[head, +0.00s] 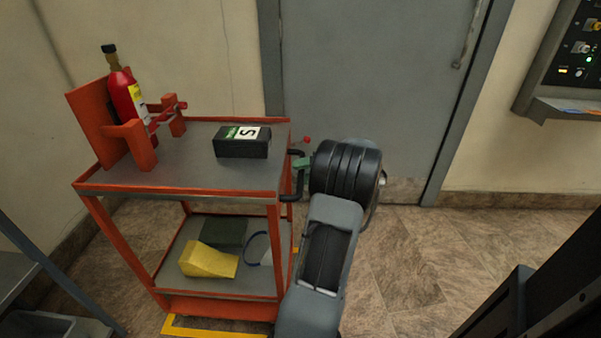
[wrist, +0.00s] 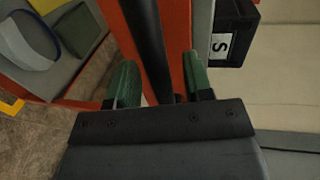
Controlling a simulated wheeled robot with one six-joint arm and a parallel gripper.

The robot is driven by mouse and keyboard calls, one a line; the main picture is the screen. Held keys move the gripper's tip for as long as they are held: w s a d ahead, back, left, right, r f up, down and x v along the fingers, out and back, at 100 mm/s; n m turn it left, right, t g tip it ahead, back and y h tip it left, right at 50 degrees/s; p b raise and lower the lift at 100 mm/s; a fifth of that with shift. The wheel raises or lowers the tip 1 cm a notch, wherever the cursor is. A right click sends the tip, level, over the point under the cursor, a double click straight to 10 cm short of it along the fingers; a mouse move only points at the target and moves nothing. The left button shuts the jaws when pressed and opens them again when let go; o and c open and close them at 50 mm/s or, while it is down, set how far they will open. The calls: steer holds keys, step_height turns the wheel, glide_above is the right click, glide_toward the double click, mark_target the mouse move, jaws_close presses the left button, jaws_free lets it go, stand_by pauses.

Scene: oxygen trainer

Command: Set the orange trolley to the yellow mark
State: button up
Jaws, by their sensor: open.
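The orange trolley (head: 178,190) stands upright at the left of the head view, with grey shelves and a black handle (head: 299,178) on its right end. The yellow mark (head: 190,330) shows on the floor as a corner strip under the trolley's near side; a piece also shows in the wrist view (wrist: 10,107). The trolley hides the rest of it. My gripper (wrist: 162,80) is open, its green fingers on either side of the black handle bar (wrist: 150,45). I cannot tell whether they touch it. In the head view my wrist hides most of the gripper.
A red bottle (head: 125,97) in an orange cradle and a black box (head: 242,147) marked S stand on the top shelf. A yellow wedge (head: 207,261) and a dark green block (head: 224,232) lie below. A grey door (head: 365,80) is behind. Floor at right is clear.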

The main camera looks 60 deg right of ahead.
steer(key=p+v, duration=0.3)
steer(key=v, duration=1)
steer(key=shift+s, duration=0.2)
steer(key=w+a+r+g+p, duration=0.1)
steer(key=w+a+r+p, duration=0.1)
steer(key=w+a, duration=0.1)
steer(key=w+a+r+n+g+p, duration=0.1)
steer(key=w+a+r+g+p, duration=0.1)
steer(key=w+a, duration=0.1)
steer(key=w+a+r+g+p, duration=0.1)
steer(key=w+a+r+p, duration=0.1)
steer(key=w+a+r, duration=0.1)
steer(key=shift+w+a+r+y, duration=0.15)
steer(key=shift+w+y, duration=0.25)
steer(key=shift+w, duration=0.2)
steer(key=w+a+r+n+g+h+p, duration=0.2)
steer(key=a+r+g+p, duration=0.25)
steer(key=a, duration=0.65)
steer(key=w+a+r+n+g+h+p, duration=0.25)
steer(key=a+r+p, duration=0.35)
steer(key=a, duration=0.6)
steer(key=s+a+r+n+h+p, duration=0.2)
steer(key=a+r+n+p, duration=0.1)
steer(key=a, duration=0.3)
steer(key=s+a+r+n+t+h+p, duration=0.1)
steer(key=s+a+r+n+h+p, duration=0.1)
steer(key=a+p, duration=0.4)
steer(key=shift+s+a+r+n+t+h, duration=0.2)
steer(key=shift+s+r+n+t+h, duration=0.15)
steer(key=shift+s+r+n, duration=0.25)
